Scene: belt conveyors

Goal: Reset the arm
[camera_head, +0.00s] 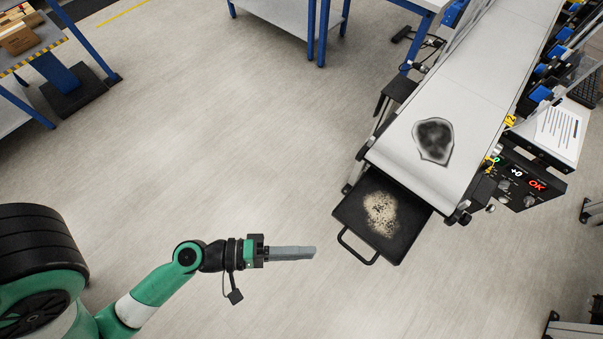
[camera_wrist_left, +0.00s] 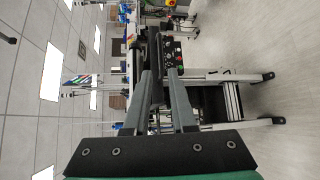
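My left gripper (camera_head: 314,251) comes in from the lower left in the head view, with its arm low over the open floor. Its grey fingers point right, toward the black tray, and stop short of it. In the left wrist view the two fingers (camera_wrist_left: 160,72) stand apart with a narrow gap and nothing between them. My right gripper is not in view.
A belt conveyor (camera_head: 478,75) at the right carries a dark-patterned, shield-shaped piece (camera_head: 434,140). A black tray (camera_head: 349,207) with a handle and pale grains (camera_head: 381,213) sits below its end. A control box (camera_head: 522,181) stands beside it. The middle floor is clear.

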